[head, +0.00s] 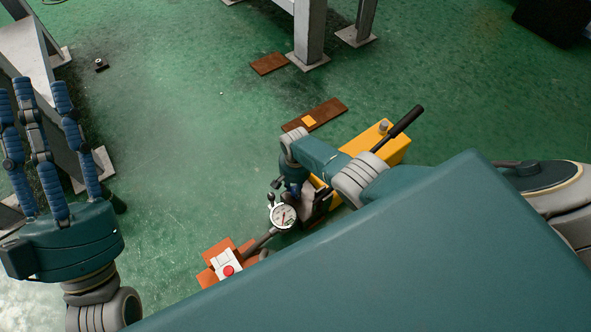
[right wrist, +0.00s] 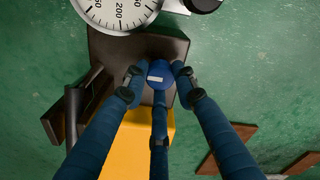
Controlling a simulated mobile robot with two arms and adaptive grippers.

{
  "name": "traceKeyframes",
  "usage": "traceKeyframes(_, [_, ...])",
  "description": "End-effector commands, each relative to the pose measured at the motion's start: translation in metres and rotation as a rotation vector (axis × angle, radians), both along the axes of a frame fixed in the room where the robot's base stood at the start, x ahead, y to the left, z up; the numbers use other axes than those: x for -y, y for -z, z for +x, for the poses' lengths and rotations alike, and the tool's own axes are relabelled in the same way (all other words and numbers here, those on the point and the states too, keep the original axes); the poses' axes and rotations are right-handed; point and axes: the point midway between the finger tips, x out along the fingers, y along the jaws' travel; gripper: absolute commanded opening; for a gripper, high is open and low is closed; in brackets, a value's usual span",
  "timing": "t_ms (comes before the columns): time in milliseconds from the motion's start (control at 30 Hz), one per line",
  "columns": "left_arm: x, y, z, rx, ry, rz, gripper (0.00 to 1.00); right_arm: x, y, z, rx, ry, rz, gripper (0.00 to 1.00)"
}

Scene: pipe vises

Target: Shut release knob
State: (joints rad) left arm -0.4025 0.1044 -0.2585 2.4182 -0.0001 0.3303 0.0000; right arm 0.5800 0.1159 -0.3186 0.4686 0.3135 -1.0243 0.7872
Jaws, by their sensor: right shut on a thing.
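The release knob (right wrist: 158,74) is blue with a white mark and shows in the right wrist view on the dark block of a yellow hand pump. My right gripper (right wrist: 157,78) is shut on it, with blue fingers on both sides and one below. In the head view my right gripper (head: 293,188) is small and partly hidden by my arm, beside the pump (head: 397,150); the knob cannot be made out there. My left gripper (head: 42,95) is open and empty at the left, fingers spread and far from the pump.
A round gauge (head: 283,216) sits close to my right gripper. A black pump lever (head: 400,128) sticks up at the right. A white box with a red button (head: 228,270) lies on orange-brown pieces. Grey metal legs (head: 309,35) stand behind. Green floor at centre left is clear.

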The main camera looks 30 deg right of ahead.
Motion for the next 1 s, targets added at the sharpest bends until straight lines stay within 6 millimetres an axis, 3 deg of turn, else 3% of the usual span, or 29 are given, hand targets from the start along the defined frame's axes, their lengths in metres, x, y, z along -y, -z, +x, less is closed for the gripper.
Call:
traceKeyframes(467, [0.0001, 0.0015, 0.0018, -0.009, -0.001, 0.003, 0.40, -0.0019, 0.0006, -0.0013, -0.004, 0.015, 0.003, 0.01])
traceKeyframes(500, [0.0001, 0.0015, 0.0018, -0.009, -0.001, 0.003, 0.40, -0.0018, 0.0006, -0.0013, -0.004, 0.015, 0.003, 0.31])
traceKeyframes(600, [0.0001, 0.0015, 0.0017, -0.009, -0.001, 0.004, 0.40, -0.0016, 0.0004, -0.0010, -0.003, 0.014, 0.003, 0.46])
traceKeyframes(1000, [0.0005, 0.0019, 0.0013, -0.010, 0.001, 0.002, 0.40, -0.0002, -0.0038, 0.0008, 0.000, 0.012, 0.001, 0.46])
